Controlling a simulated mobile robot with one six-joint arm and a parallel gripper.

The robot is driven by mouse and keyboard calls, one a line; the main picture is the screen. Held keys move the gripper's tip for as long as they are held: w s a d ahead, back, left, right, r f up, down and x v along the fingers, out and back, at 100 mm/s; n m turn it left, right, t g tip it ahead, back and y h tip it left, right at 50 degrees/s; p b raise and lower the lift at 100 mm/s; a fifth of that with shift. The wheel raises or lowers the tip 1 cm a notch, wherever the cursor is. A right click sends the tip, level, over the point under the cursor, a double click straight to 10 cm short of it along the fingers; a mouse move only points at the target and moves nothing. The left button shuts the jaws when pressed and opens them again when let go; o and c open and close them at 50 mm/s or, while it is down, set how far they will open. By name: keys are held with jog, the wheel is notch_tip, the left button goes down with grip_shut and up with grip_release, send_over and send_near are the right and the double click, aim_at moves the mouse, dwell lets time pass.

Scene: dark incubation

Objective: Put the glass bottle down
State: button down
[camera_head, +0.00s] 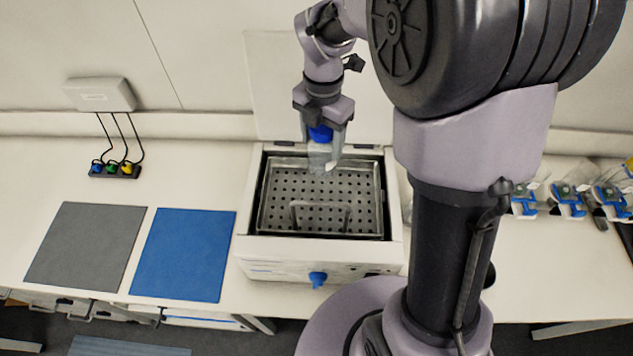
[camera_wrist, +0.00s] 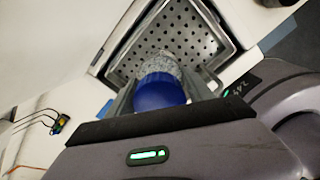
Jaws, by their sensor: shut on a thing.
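The glass bottle (camera_head: 322,157) has a blue cap and a clear body. My gripper (camera_head: 322,135) is shut on it at the cap and holds it upright over the back part of an open white bath with a perforated metal tray (camera_head: 280,205). In the wrist view the blue cap (camera_wrist: 160,92) sits between my fingers, with the speckled-looking body beyond it and the perforated tray (camera_wrist: 190,30) behind. I cannot tell whether the bottle's base touches the tray.
The bath's lid (camera_head: 270,90) stands open behind it. A blue mat (camera_head: 185,255) and a grey mat (camera_head: 87,245) lie bare to the left. A white box (camera_head: 100,94) with cables is on the wall.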

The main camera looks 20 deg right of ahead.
aim_at(322, 171)
jog(key=f+b, duration=0.1)
jog(key=f, duration=0.9)
jog(key=shift+s+f+b, duration=0.2)
jog(key=shift+f+b, duration=0.05)
jog(key=shift+b, duration=0.1)
jog(key=shift+f, duration=0.15)
jog(key=shift+c, duration=2)
grip_release()
